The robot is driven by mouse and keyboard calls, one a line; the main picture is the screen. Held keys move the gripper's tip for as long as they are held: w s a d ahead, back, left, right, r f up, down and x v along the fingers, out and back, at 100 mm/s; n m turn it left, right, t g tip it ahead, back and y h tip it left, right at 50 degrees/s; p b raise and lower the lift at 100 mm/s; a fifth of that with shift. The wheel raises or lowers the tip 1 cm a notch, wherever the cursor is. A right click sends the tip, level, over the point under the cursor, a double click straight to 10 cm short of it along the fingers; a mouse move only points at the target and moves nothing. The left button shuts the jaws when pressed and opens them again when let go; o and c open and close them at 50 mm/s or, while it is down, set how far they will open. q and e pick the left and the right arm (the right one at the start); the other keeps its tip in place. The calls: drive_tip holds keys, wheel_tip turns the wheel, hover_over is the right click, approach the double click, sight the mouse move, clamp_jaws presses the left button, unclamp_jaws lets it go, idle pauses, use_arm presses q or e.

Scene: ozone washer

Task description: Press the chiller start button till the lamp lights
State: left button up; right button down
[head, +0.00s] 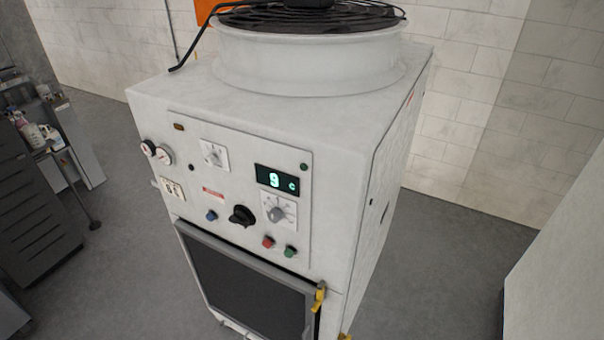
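The white chiller (345,150) stands in the middle of the head view, its control panel (235,165) facing front left. Low on the panel are a green button (290,252) and a red button (268,242) beside it. A blue button (211,216) sits further left, near a black rotary knob (242,215). A small dark green round lamp (304,167) at the panel's upper right looks unlit. An amber lamp (179,127) at the upper left also looks dark. The display (277,181) shows a lit 9 C. Neither gripper is in view.
A grey cabinet (35,195) and a cluttered bench stand at the left. Grey floor (450,265) is clear at the right, before a pale wall.

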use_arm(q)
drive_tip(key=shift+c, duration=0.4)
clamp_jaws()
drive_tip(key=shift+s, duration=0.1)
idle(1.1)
